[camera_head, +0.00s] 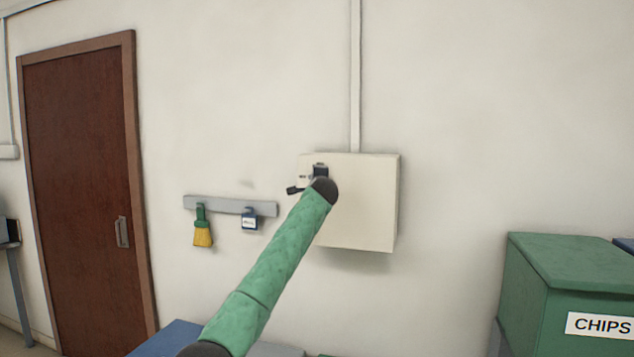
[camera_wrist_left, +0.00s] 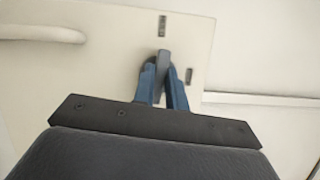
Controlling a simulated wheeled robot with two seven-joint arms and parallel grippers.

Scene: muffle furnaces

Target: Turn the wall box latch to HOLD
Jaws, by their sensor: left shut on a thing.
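The cream wall box (camera_head: 365,205) hangs on the wall near the middle of the head view. Its face (camera_wrist_left: 120,60) fills much of the left wrist view. My left gripper (camera_wrist_left: 163,72) has its two blue fingers closed on the grey latch handle (camera_wrist_left: 163,56) on the box face. One small dark label (camera_wrist_left: 162,25) lies beyond the handle's tip, another (camera_wrist_left: 189,76) to its right; their words are unreadable. In the head view my left wrist and gripper hide most of the latch. My right gripper is in neither view.
A green CHIPS bin (camera_head: 560,285) stands at lower right. A brown door (camera_head: 80,190) is at left. A conduit (camera_head: 355,80) runs up from the box.

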